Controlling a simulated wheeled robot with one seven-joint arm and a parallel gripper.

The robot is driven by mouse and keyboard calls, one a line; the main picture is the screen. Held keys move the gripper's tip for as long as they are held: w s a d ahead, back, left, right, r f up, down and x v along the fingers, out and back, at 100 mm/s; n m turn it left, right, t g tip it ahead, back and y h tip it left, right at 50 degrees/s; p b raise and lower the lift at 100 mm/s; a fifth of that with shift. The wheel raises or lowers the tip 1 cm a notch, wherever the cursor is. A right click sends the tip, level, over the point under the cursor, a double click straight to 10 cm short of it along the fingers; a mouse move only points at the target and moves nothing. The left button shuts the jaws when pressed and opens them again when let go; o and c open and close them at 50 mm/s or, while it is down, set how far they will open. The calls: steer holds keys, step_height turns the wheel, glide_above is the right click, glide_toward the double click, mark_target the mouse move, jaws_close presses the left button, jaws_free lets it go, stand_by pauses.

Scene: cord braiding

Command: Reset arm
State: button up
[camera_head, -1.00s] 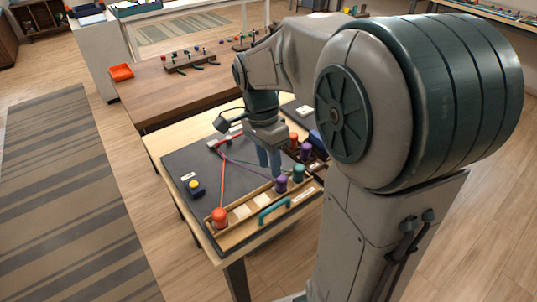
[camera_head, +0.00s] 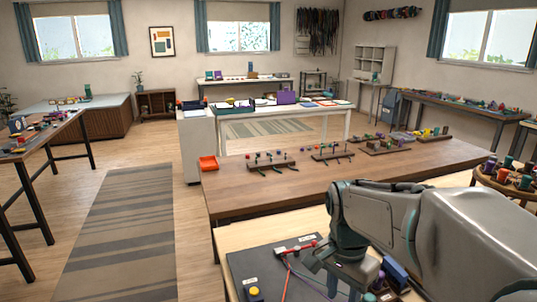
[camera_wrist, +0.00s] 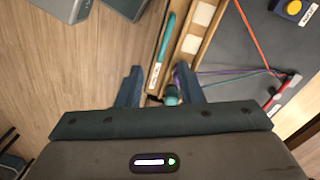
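My gripper (camera_wrist: 160,72) has its two blue fingers apart with a gap between them in the wrist view. A teal spool (camera_wrist: 171,95) and part of a purple one show beyond the gap, in a wooden tray (camera_wrist: 181,33) with a teal handle (camera_wrist: 167,36). A red-orange cord (camera_wrist: 250,33) and a purple cord (camera_wrist: 232,73) run over the dark mat (camera_wrist: 225,50) to a red clamp (camera_wrist: 272,94).
A yellow knob on a dark base (camera_head: 254,293) stands on the mat. A round stand with spools (camera_head: 508,180) is at right. Open floor with a striped rug (camera_head: 122,230) lies left.

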steer(key=s+n+t, duration=0.3)
steer(key=s+n, duration=0.3)
steer(key=n, duration=0.4)
steer(key=shift+s+a+f+p, duration=0.25)
steer(key=shift+s+f+p, duration=0.1)
steer(key=shift+s+f, duration=0.1)
stand_by(0.8)
